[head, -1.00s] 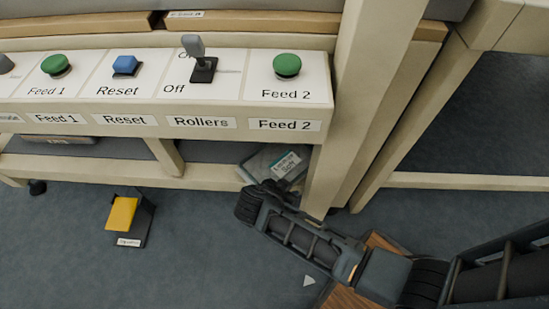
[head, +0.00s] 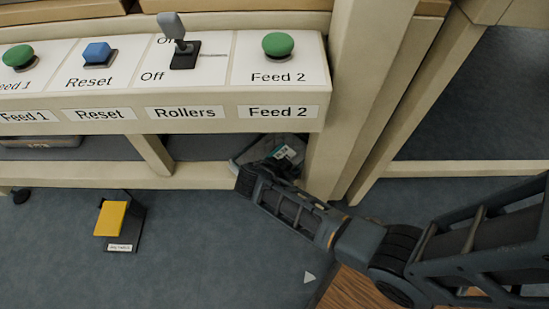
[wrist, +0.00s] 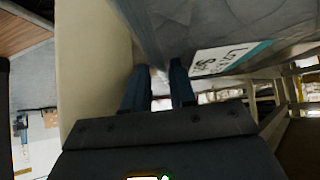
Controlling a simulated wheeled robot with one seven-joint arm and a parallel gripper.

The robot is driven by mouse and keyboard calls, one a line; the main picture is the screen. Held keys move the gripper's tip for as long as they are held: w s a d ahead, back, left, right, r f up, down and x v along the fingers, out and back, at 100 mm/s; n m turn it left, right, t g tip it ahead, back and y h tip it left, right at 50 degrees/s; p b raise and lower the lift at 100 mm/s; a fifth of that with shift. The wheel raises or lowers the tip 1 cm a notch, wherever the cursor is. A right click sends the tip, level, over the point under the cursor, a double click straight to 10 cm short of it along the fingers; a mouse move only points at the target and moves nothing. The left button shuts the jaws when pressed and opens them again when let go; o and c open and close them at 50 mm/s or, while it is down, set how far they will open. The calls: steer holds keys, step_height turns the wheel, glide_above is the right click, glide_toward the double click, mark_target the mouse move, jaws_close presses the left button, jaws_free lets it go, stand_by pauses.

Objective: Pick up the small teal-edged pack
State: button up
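The small pack (head: 290,152) is grey, with a white label edged in teal. In the head view it lies in the low opening beneath the Feed 2 button, beside the beige post, and my gripper partly hides it. In the wrist view the grey pack (wrist: 185,22) fills the top middle, close to the fingertips, with its label and teal strip at its lower right. My gripper (wrist: 159,75) has its two dark fingers apart, with a gap between them. The right finger overlaps the pack's edge in the picture; I cannot tell whether they touch.
A beige post (head: 355,100) stands just right of the pack. The control panel (head: 215,75) with buttons and a lever overhangs it. A low beige rail (head: 70,177) runs along the opening. A yellow pedal (head: 110,218) sits on the blue-grey floor, which is mostly clear at lower left.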

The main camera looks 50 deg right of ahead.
jaws_close()
stand_by(0.5)
